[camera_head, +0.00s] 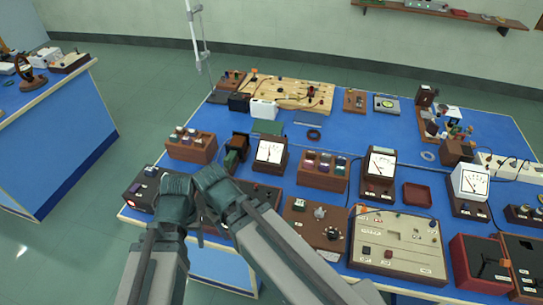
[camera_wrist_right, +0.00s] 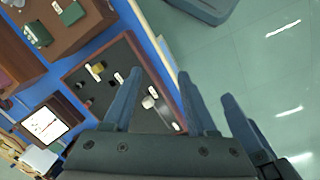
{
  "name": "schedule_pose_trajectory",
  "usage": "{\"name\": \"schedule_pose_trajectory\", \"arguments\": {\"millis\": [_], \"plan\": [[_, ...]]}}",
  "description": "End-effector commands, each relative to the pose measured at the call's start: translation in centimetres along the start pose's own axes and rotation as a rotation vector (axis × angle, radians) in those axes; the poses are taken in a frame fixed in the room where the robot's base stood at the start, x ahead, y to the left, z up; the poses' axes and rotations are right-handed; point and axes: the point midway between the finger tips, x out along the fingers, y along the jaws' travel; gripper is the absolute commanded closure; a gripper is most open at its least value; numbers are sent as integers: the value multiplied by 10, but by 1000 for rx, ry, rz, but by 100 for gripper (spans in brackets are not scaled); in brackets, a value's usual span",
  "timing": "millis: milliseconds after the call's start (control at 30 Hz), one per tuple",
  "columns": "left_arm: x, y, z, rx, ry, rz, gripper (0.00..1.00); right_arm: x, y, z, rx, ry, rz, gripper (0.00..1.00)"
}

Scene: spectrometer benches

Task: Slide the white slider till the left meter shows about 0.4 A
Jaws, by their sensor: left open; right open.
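The left meter (camera_head: 269,152) is a dark box with a white dial; its needle stands near upright, the figures too small to read. It also shows in the right wrist view (camera_wrist_right: 45,125). A dark panel (camera_wrist_right: 85,92) with a brown rim carries a yellow knob (camera_wrist_right: 97,68) and a pale knob (camera_wrist_right: 148,102); I cannot tell whether the pale knob is the white slider. In the head view my arms hide much of this panel. My left gripper (camera_head: 177,183) and right gripper (camera_head: 209,176) hang side by side over the bench's front left, both open and empty.
A black box (camera_head: 144,191) with a red light stands left of my grippers. A wooden block with coloured plugs (camera_head: 191,146) stands behind them. Two more meters (camera_head: 380,163) (camera_head: 470,182) and a beige control box (camera_head: 396,240) are to the right. Another bench (camera_head: 60,110) is at the far left.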

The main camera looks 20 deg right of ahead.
Motion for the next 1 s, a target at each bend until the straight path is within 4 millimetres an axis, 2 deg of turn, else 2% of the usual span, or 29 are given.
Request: {"name": "schedule_pose_trajectory", "arguments": {"millis": [300, 367, 467, 600, 700, 833, 1000], "plan": [[0, 0, 0, 0, 0, 0, 43, 0, 0, 0, -1, 0, 0, 43], [-2, 0, 0, 0, 0, 0, 43, -2, 1, -6, -20, 2, -3, 43], [-9, -1, 0, 0, 0, 0, 43, -10, 6, -33, -121, 12, -21, 43], [-20, -2, 1, 1, 0, 0, 43, -21, 18, -78, -338, 40, -50, 43], [-24, -2, 1, 1, 0, 0, 43, -27, 26, -103, -471, 61, -64, 43], [-27, -3, 2, 1, 0, 0, 43, -30, 33, -120, -579, 80, -73, 43], [-27, -2, 2, 1, 0, 0, 43, -30, 34, -122, -613, 87, -75, 43]]}}
